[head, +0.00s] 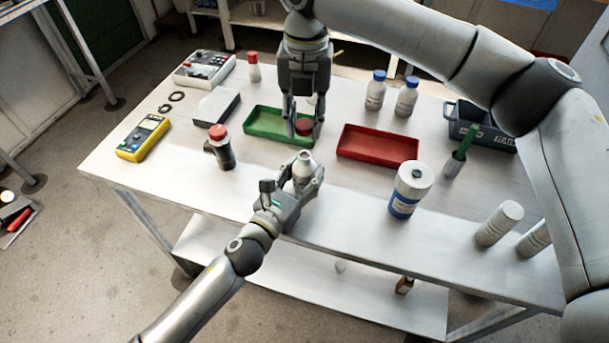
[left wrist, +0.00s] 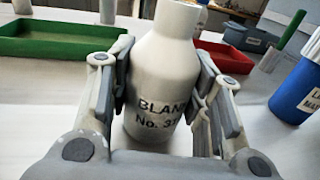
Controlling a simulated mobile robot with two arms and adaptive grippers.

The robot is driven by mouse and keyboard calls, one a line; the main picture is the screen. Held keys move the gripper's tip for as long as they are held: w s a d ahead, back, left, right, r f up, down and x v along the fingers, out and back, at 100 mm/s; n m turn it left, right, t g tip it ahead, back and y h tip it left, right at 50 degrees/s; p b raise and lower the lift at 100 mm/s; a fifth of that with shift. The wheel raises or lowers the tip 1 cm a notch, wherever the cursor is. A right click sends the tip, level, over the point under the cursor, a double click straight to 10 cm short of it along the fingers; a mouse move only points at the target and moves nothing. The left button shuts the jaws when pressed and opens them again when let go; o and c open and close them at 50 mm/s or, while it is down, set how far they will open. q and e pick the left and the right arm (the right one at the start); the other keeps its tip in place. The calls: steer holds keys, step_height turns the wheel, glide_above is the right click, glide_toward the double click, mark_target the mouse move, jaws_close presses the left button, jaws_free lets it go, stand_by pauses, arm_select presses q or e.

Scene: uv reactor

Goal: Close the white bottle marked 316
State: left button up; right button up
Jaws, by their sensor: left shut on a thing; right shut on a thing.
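The white bottle (head: 305,163) stands upright near the front middle of the table, with no cap on its neck in the head view. In the left wrist view the bottle (left wrist: 160,75) reads "BLANK No. 31", the rest hidden round its curve; its top is cut off. My left gripper (head: 301,183) is shut on the bottle's body, one finger on each side; its fingers also show in the left wrist view (left wrist: 160,88). My right gripper (head: 304,128) points down over the green tray, behind the bottle, shut on a red cap (head: 304,125), apart from the bottle.
The green tray (head: 262,137) and red tray (head: 377,157) lie behind the bottle. A dark red-topped container (head: 220,152) stands left; a blue-and-white container (head: 409,190) stands right. Two blue-capped bottles (head: 375,92) (head: 406,99) stand behind. The table's front edge is close to the bottle.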

glide_above(304, 156)
steer(key=shift+f, duration=2.45)
steer(key=shift+f, duration=0.9)
steer(key=shift+f, duration=0.55)
